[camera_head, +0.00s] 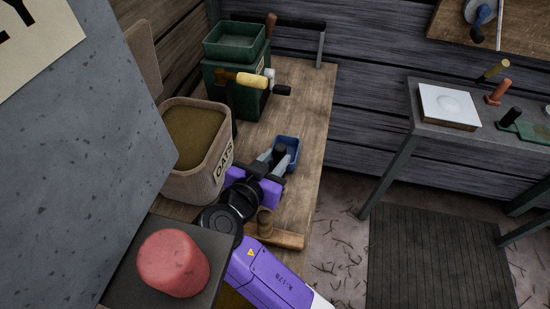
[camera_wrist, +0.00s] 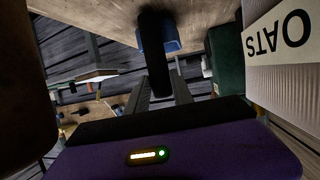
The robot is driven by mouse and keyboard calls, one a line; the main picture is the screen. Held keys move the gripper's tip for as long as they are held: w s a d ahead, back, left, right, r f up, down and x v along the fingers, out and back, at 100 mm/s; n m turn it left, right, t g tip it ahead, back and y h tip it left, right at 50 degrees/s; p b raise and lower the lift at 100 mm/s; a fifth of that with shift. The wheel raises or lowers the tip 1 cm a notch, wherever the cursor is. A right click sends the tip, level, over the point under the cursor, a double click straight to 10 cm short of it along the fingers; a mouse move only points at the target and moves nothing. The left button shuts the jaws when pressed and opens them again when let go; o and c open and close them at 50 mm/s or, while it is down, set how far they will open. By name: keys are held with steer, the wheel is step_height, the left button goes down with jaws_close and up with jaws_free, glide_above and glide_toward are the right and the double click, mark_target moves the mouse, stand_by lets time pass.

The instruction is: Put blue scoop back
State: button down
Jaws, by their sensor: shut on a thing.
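The blue scoop (camera_head: 289,143) has a small blue cup and a dark handle. My gripper (camera_head: 272,162) is shut on its handle, with a grey finger on each side. The scoop is over the wooden bench, to the right of the OATS bin (camera_head: 222,150); I cannot tell whether it touches the bench. In the wrist view the blue cup (camera_wrist: 172,36) shows beyond the fingertips, with the dark handle (camera_wrist: 160,82) between the fingers. The bin is open at the top and holds brown oats; it also appears, lettering upside down, at the right of the wrist view (camera_wrist: 285,75).
A green box-shaped machine (camera_head: 222,78) with a yellow-handled part stands behind the bin. A wooden block with a peg (camera_head: 287,240) lies near my wrist. A red lump (camera_head: 173,263) sits on a dark stand at front left. The bench (camera_head: 305,95) is clear at back right.

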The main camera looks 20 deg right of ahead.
steer(key=shift+f+b, duration=0.5)
steer(key=shift+f, duration=0.05)
stand_by(0.4)
steer(key=c, duration=1)
jaws_free()
steer(key=shift+c, duration=0.2)
steer(key=v, duration=0.7)
steer(key=shift+s+a, duration=0.25)
steer(key=shift+r, duration=0.15)
